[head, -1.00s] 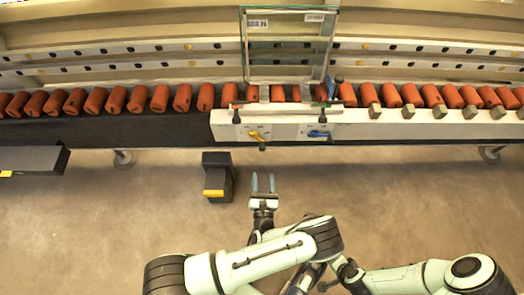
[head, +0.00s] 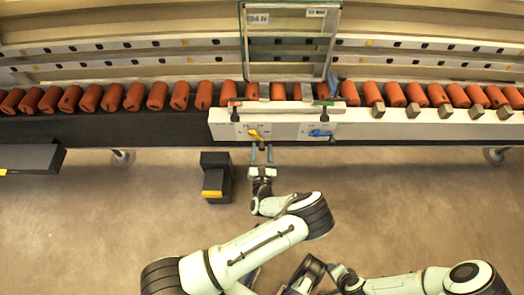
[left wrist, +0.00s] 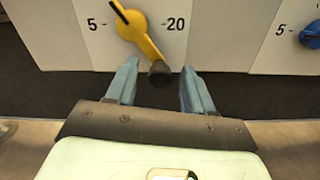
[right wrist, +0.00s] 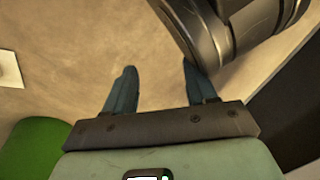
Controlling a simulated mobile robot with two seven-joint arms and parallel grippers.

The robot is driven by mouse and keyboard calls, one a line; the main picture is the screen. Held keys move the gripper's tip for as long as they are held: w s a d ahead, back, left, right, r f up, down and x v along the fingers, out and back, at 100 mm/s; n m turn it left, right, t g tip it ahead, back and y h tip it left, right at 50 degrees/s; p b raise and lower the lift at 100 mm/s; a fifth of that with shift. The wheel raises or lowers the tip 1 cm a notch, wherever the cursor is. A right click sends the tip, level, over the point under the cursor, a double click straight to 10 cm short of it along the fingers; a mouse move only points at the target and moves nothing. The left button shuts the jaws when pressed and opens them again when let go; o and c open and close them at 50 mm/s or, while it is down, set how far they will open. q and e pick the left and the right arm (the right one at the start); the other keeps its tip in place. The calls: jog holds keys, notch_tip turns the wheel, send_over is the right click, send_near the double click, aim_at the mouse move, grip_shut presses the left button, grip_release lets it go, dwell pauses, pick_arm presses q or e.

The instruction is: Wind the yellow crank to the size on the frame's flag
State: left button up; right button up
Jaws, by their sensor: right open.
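The yellow crank (head: 255,134) is on the white panel (head: 228,131) below the glass frame (head: 289,47). In the left wrist view the crank (left wrist: 141,36) slants down-right to its black knob (left wrist: 160,74), between the printed 5 and 20. My left gripper (head: 262,152) is open just in front of the panel; its fingertips (left wrist: 160,70) appear on either side of the knob, not closed on it. Labels (head: 257,18) on the frame's top are too small to read surely. My right gripper (right wrist: 158,70) is open and empty over the floor.
A blue crank (head: 320,133) is right of the yellow one. Orange cylinders (head: 157,96) line the conveyor. A dark box with a yellow pedal (head: 212,193) stands on the floor left of my left gripper. A dark ledge (head: 28,158) juts out at far left.

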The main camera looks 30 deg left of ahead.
pick_arm(q)
grip_shut()
jog(key=shift+s+a+f+m+p, duration=0.1)
jog(key=shift+a+f+m+p, duration=0.05)
jog(key=shift+m+p, duration=0.45)
pick_arm(e)
jog(key=shift+w+a+r+t, duration=0.15)
jog(key=shift+w+r+t, duration=0.25)
jog(key=shift+w+r, duration=0.6)
pick_arm(q)
jog(key=shift+o, duration=0.3)
grip_release()
pick_arm(e)
jog(key=shift+f, duration=0.1)
pick_arm(q)
jog(key=v, duration=0.3)
jog(key=shift+p, duration=0.35)
jog(key=p+v, duration=0.1)
jog(key=v, duration=0.9)
jog(key=shift+s+p, duration=0.25)
jog(key=shift+p, duration=0.15)
pick_arm(e)
jog(key=shift+g, duration=0.3)
jog(key=r, duration=0.1)
jog(key=s+a+r, duration=0.2)
jog(key=shift+s+r, duration=0.1)
jog(key=shift+r, duration=0.15)
